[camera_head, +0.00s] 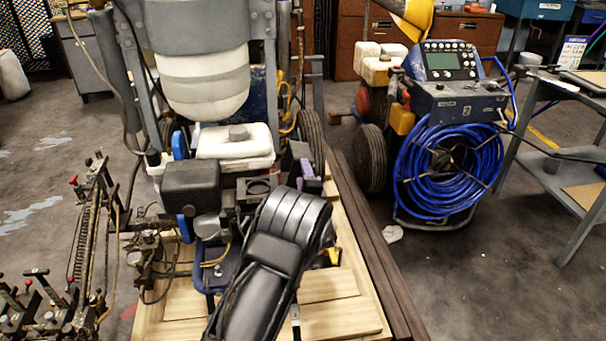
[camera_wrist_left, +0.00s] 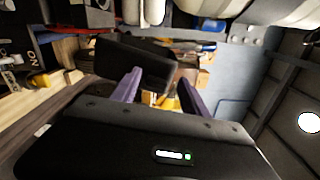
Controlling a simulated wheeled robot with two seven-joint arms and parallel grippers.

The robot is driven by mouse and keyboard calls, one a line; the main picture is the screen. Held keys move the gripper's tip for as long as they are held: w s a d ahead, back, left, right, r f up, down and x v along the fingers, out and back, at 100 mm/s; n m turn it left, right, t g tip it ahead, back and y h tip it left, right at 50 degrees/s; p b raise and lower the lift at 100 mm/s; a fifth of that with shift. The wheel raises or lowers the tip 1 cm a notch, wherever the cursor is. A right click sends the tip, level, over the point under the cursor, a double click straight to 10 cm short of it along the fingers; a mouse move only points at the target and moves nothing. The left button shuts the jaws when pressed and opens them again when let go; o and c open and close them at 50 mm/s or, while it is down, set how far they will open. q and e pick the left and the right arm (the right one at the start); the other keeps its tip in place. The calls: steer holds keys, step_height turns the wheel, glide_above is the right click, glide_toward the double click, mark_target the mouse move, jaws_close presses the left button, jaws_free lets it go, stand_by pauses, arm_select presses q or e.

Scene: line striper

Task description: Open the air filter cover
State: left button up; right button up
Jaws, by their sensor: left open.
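The black, box-shaped air filter cover (camera_head: 190,186) sits on the engine below and left of the white tank (camera_head: 236,143) in the head view. It appears closed. My left arm comes up from the bottom centre, and my left gripper (camera_head: 302,166) with purple fingers is to the right of the cover, partly hidden by the arm. In the left wrist view the purple fingers of the left gripper (camera_wrist_left: 158,92) are spread apart. A dark box, which looks like the cover (camera_wrist_left: 135,62), lies beyond the fingertips. I cannot tell whether they touch it. My right gripper is out of view.
The machine stands on a wooden pallet (camera_head: 335,290). A blue coiled hose (camera_head: 445,170) on another unit stands to the right, near a grey metal table (camera_head: 560,185). Levers and valves (camera_head: 60,300) stand at the lower left. Clear floor shows at the lower right.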

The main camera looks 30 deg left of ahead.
arm_select(q)
steer(key=v, duration=0.7)
steer(key=shift+p, duration=0.3)
steer(key=shift+d+n, duration=0.1)
steer(key=shift+n, duration=0.2)
